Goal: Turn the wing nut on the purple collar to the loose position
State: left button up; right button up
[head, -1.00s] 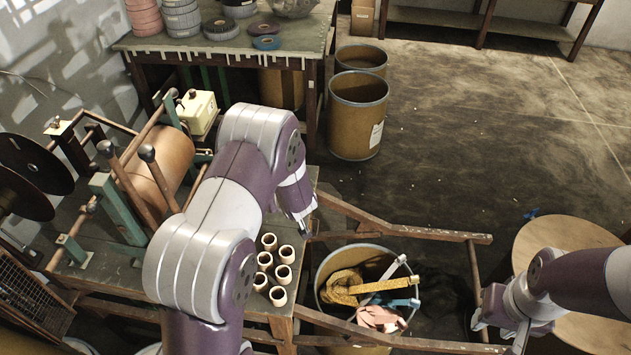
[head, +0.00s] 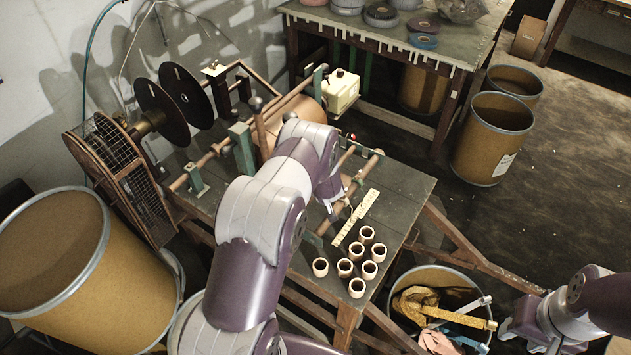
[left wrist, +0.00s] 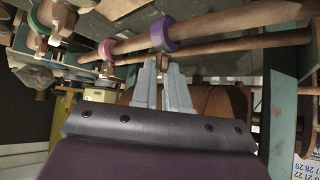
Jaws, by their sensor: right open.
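In the left wrist view the purple collar (left wrist: 161,34) sits around a brown rod. A small brass-coloured wing nut (left wrist: 157,66) hangs below it. The two pale fingers of my left gripper (left wrist: 161,72) reach up to the nut, with a narrow gap between them. I cannot tell whether they touch the nut. In the head view my left arm hides most of the collar area and its gripper (head: 332,208) shows only in part near the rods. My right gripper (head: 518,326) is open, at the lower right, away from the bench.

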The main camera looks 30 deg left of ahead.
pick_arm(q)
grip_shut()
jog(key=shift+n, duration=0.3)
jog(key=shift+n+g+y, duration=0.4)
jog(key=shift+n, duration=0.1)
jog(key=shift+d+n+g+y, duration=0.1)
jog(key=shift+n+g+y, duration=0.55)
jog(key=shift+n, duration=0.55)
jog(key=shift+f+n+g+y+b, duration=0.15)
jog(key=shift+n+g+y+b, duration=0.2)
jog(key=shift+n+g+b, duration=1.2)
jog(key=shift+n, duration=0.45)
jog(key=shift+n+g+b, duration=0.4)
jog(key=shift+n+b, duration=0.05)
jog(key=shift+n, duration=0.05)
jog(key=shift+r, duration=0.2)
